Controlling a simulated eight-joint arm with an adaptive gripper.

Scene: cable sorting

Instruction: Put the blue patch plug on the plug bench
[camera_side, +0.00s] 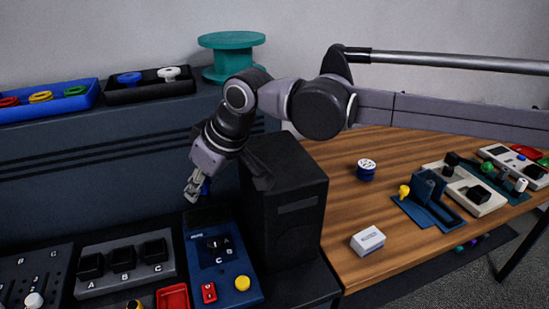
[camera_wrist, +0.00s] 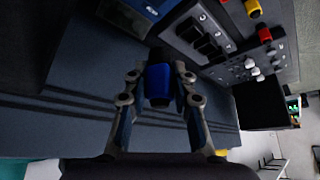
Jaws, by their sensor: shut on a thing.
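My gripper (camera_side: 193,192) is shut on the blue patch plug (camera_side: 206,187), which is mostly hidden behind the fingers in the side view. In the wrist view the blue plug (camera_wrist: 158,84) sits between the two fingertips of my gripper (camera_wrist: 158,72), its dark end toward the palm. The plug is held in the air above the blue control panel (camera_side: 222,262), left of the black box. A dark blue stand (camera_side: 443,213) with an upright block and a yellow plug lies on the wooden table at right; I cannot tell for sure whether it is the plug bench.
The tall black box (camera_side: 285,205) stands between my gripper and the wooden table (camera_side: 330,235). A white box (camera_side: 368,241) and a blue round item with a white top (camera_side: 367,170) lie on that table. Switch panels (camera_side: 125,265) fill the lower left. Trays and a teal spool (camera_side: 231,57) stand behind.

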